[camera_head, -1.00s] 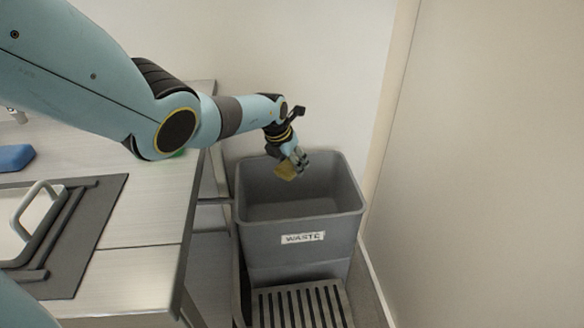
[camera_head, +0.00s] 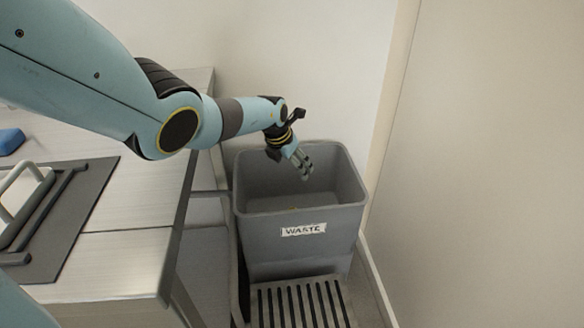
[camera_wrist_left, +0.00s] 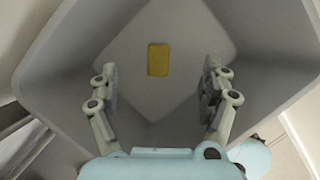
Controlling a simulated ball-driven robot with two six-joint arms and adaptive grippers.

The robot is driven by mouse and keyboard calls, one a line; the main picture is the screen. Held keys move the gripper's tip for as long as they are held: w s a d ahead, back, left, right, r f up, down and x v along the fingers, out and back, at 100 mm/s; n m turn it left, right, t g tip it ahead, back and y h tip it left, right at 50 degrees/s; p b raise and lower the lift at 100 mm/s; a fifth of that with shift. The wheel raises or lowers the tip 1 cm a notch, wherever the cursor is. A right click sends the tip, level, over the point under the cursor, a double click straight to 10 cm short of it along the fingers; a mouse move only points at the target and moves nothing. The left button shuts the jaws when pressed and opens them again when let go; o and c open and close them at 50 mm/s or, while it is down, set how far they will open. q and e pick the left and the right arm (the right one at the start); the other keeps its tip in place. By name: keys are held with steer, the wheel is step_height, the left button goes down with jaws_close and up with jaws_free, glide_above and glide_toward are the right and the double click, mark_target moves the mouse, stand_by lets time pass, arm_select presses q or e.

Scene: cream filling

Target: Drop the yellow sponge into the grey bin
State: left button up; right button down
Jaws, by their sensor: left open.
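The grey bin (camera_head: 298,222) with a "WASTE" label stands on the floor beside the counter. The yellow sponge (camera_wrist_left: 158,60) lies flat on the bin's floor in the left wrist view. My left gripper (camera_head: 306,173) points down over the bin's opening. In the left wrist view its fingers (camera_wrist_left: 160,88) are spread apart with nothing between them, and the sponge is well below them. My right gripper is not in these views.
A metal counter (camera_head: 125,255) stands left of the bin, with a dark mat (camera_head: 88,215), a rack with a light handle, and a blue item (camera_head: 10,140) on it. A slatted grey platform (camera_head: 300,303) is in front of the bin. A wall is close on the right.

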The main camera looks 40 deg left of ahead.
arm_select(q)
steer(key=shift+r, duration=0.1)
step_height(320, 180, up, 10)
stand_by(0.5)
stand_by(0.4)
